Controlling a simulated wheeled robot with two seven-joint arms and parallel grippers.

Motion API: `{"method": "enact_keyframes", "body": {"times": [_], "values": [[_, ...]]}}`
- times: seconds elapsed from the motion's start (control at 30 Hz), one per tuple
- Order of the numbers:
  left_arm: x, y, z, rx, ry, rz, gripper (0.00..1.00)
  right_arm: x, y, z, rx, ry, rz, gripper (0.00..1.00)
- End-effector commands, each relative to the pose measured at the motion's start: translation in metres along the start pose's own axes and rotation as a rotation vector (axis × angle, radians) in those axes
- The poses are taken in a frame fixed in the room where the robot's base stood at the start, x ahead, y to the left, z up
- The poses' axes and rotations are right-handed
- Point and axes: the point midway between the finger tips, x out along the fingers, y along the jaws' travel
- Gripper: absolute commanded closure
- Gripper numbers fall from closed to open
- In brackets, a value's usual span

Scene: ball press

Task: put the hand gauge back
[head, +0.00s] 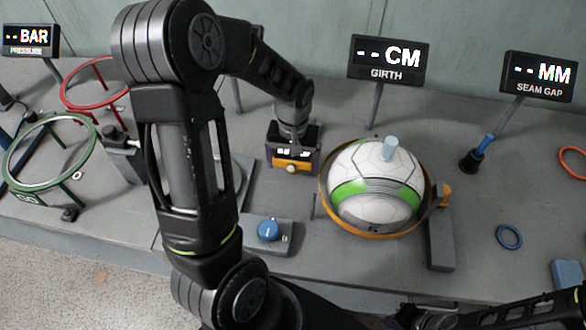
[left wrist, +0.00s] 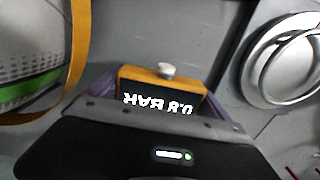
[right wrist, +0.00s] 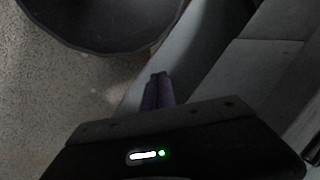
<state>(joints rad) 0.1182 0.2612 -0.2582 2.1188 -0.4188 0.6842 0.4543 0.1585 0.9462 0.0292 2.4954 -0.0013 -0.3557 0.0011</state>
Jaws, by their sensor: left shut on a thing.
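The hand gauge is an orange box with a dark display and a pale round knob. It shows in the head view (head: 292,165) just left of the ball and in the left wrist view (left wrist: 165,75), reading 0.8 BAR. My left gripper (left wrist: 160,95) has its purple fingers on both sides of the gauge and is shut on it. I cannot tell whether the gauge touches the bench. My right gripper (right wrist: 158,80) has its fingertips together with nothing visible between them, over the bench's front edge; its fingers do not show in the head view.
A white and green ball (head: 375,185) with a light-blue plug sits inside an orange hoop right of the gauge. A round metal dish (left wrist: 285,65) is close by. Red (head: 70,85) and green rings stand left; a blue ring (head: 509,237) lies right.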

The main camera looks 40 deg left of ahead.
Motion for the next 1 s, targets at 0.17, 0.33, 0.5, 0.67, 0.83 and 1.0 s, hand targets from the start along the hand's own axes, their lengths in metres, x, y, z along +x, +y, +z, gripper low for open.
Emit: {"method": "enact_keyframes", "body": {"times": [0.17, 0.33, 0.5, 0.67, 0.83, 1.0], "values": [[0.025, -0.001, 0.001, 0.000, -0.005, -0.003, 0.63, -0.001, 0.000, 0.000, 0.000, 0.000, 0.000, 1.00], [0.035, -0.001, 0.001, 0.001, -0.002, -0.001, 0.63, -0.001, 0.000, 0.000, 0.000, 0.000, 0.000, 1.00], [0.034, 0.000, 0.001, 0.000, -0.001, -0.001, 0.63, -0.001, 0.000, 0.000, 0.000, 0.000, 0.000, 1.00], [0.039, 0.000, 0.001, 0.000, -0.001, -0.001, 0.63, 0.004, 0.001, 0.000, 0.000, 0.000, 0.000, 1.00], [0.037, 0.000, 0.001, 0.000, -0.002, -0.001, 0.00, 0.002, 0.001, 0.000, 0.000, 0.000, 0.000, 1.00], [0.037, 0.000, 0.001, 0.000, -0.002, -0.001, 0.00, 0.002, 0.001, 0.000, 0.000, 0.000, 0.000, 1.00]]}}
